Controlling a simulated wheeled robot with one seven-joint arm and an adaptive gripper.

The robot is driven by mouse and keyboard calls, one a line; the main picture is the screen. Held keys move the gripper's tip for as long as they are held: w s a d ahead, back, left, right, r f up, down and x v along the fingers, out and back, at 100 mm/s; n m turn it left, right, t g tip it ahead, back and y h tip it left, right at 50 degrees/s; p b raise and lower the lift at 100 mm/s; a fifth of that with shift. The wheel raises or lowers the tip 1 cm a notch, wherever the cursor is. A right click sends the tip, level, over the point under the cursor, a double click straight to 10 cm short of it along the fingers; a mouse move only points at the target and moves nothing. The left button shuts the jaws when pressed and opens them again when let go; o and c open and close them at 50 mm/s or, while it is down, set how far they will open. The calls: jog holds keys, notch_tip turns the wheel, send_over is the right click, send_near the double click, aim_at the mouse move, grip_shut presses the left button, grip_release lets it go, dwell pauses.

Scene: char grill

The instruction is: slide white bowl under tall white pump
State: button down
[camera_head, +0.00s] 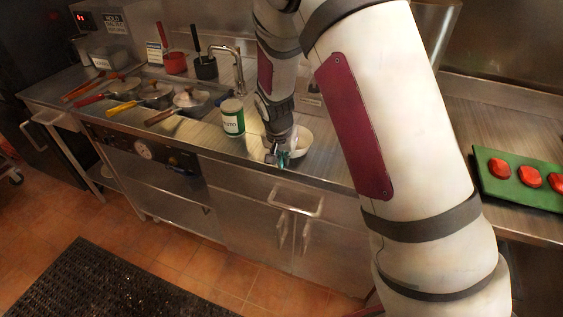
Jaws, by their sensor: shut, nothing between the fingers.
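The white bowl (302,140) sits on the steel counter near its front edge, partly hidden behind my gripper. My gripper (272,158) points down at the bowl's left front side, with its fingers shut and nothing held between them. I cannot tell whether the fingers touch the bowl. I cannot make out a tall white pump; my arm hides part of the counter behind and to the right of the bowl.
A green-and-white can (232,117) stands just left of my gripper. A faucet (238,70) rises behind it. Several pans (155,95) lie further left, with a red pot (175,63) and a dark pot (205,67) behind. A green tray (498,188) with red patties lies at right.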

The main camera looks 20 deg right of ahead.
aim_at(305, 141)
jog(key=shift+w, duration=0.15)
jog(key=w+d+b, duration=0.2)
jog(key=w, duration=0.1)
jog(key=w+d+b, duration=0.3)
jog(key=w, duration=0.1)
jog(key=w+d+b, duration=0.2)
jog(key=w, duration=0.2)
jog(key=shift+w+d+f+b, duration=0.15)
jog(key=shift+w+d+b, duration=0.1)
jog(key=shift+b, duration=0.1)
jog(key=shift+w+d+r, duration=0.2)
jog(key=shift+w+d, duration=0.1)
